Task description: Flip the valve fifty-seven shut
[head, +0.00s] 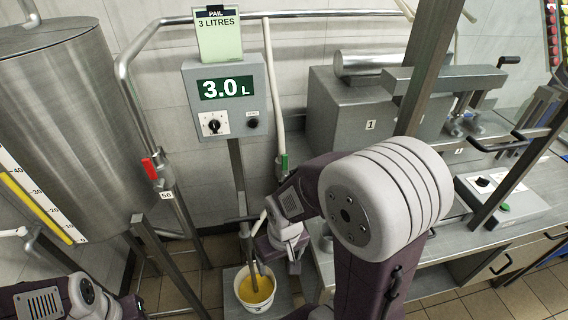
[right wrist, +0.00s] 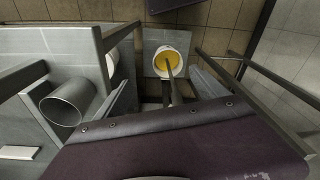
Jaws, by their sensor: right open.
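Two lever valves show in the head view. One has a red handle (head: 150,169) on the left pipe, with a tag 56 (head: 166,195) below it. The other has a green handle (head: 284,163) standing about upright near the white pipe; I read no number on it, and my right arm covers the area below. No tag 57 is legible. My right gripper (head: 258,230) is below the green handle, above the pail and apart from the handle. In the right wrist view its jaws (right wrist: 160,82) are apart and empty. My left gripper is out of view.
A white pail (head: 256,289) with yellow liquid stands under a spout pipe. A grey box (head: 223,95) reads 3.0 L, under a card (head: 218,40) marked PAIL 3 LITRES. A steel tank (head: 70,130) is at left. A steel bench (head: 455,262) and posts crowd the right.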

